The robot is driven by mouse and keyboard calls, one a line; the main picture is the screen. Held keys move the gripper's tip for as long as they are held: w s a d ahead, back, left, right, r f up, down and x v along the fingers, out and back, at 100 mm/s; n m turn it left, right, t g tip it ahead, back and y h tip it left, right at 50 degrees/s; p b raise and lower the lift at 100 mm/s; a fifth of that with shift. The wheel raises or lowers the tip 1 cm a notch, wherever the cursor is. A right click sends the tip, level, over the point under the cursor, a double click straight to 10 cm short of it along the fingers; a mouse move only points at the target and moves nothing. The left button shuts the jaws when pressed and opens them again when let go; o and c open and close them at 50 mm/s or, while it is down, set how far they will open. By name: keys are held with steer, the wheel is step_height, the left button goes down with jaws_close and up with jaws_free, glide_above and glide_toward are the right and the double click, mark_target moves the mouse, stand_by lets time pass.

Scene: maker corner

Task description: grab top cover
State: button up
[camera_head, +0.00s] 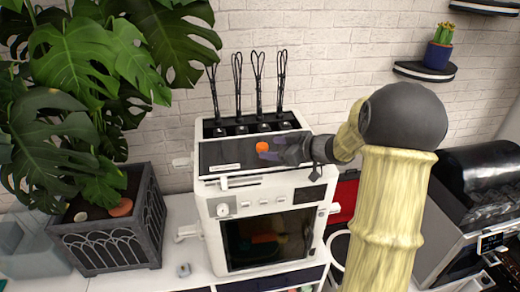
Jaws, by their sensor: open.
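The top cover (222,157) is a dark, glossy panel on top of a white boxy machine (238,236). It appears to be lying flat. An orange piece (262,147) shows on or just above the cover, near its middle. My gripper (261,148) is open and reaches in from the right over the cover, its purple fingers at the orange piece. I cannot tell whether they touch it. My gripper and wrist hide the right part of the cover.
Several black wire loops (258,75) rise behind the cover. A potted plant (105,220) stands at left, its leaves near the machine. A black-topped machine (480,190) stands at right. A small shelf (425,71) with a cactus (441,45) hangs on the brick wall.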

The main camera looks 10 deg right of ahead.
steer(key=x, duration=0.2)
steer(key=shift+w+a+f, duration=0.1)
steer(key=shift+w+a, duration=0.05)
steer(key=shift+w, duration=0.15)
steer(key=shift+s, duration=0.1)
steer(key=shift+c, duration=0.2)
steer(key=c, duration=1.2)
step_height(320, 180, up, 10)
steer(key=shift+r+b, duration=0.1)
steer(key=shift+b, duration=0.25)
steer(key=shift+c, duration=0.2)
